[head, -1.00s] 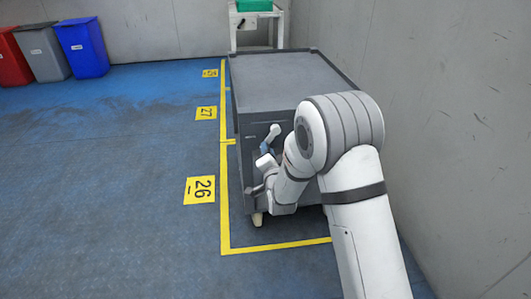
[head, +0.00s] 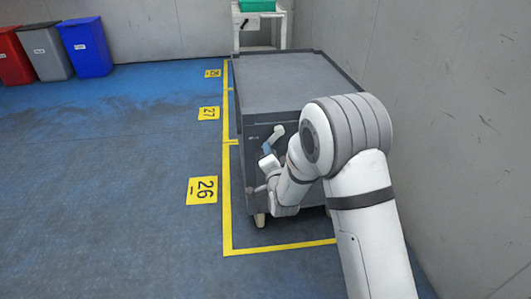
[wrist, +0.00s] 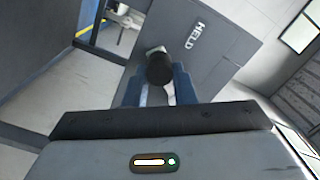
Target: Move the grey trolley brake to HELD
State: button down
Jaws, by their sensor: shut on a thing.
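The grey trolley (head: 283,76) stands against the right wall, its front panel facing me in the head view. Its brake has a pale lever (head: 278,132) on that panel. In the wrist view the lever ends in a black knob (wrist: 160,69). My gripper (wrist: 158,82) is shut on the brake lever at this knob, one blue finger on each side. The white HELD label (wrist: 195,35) is on the panel, to the upper right of the knob. In the head view my wrist partly hides the panel and the gripper (head: 267,149).
Yellow floor lines (head: 227,200) border the trolley's bay, beside a yellow 26 marker (head: 202,190). Red, grey and blue bins (head: 86,47) stand at the back left. The blue floor on the left is clear. The wall (head: 440,120) is close on the right.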

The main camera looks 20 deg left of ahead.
jog(key=shift+d+f, duration=0.2)
jog(key=shift+f, duration=0.05)
jog(key=c, duration=1.2)
grip_release()
jog(key=shift+s+r, duration=0.1)
jog(key=shift+r, duration=0.05)
jog(key=shift+a, duration=0.1)
jog(key=shift+r, duration=0.1)
jog(key=p+v, duration=0.2)
jog(key=v, duration=0.5)
jog(key=shift+s, duration=0.35)
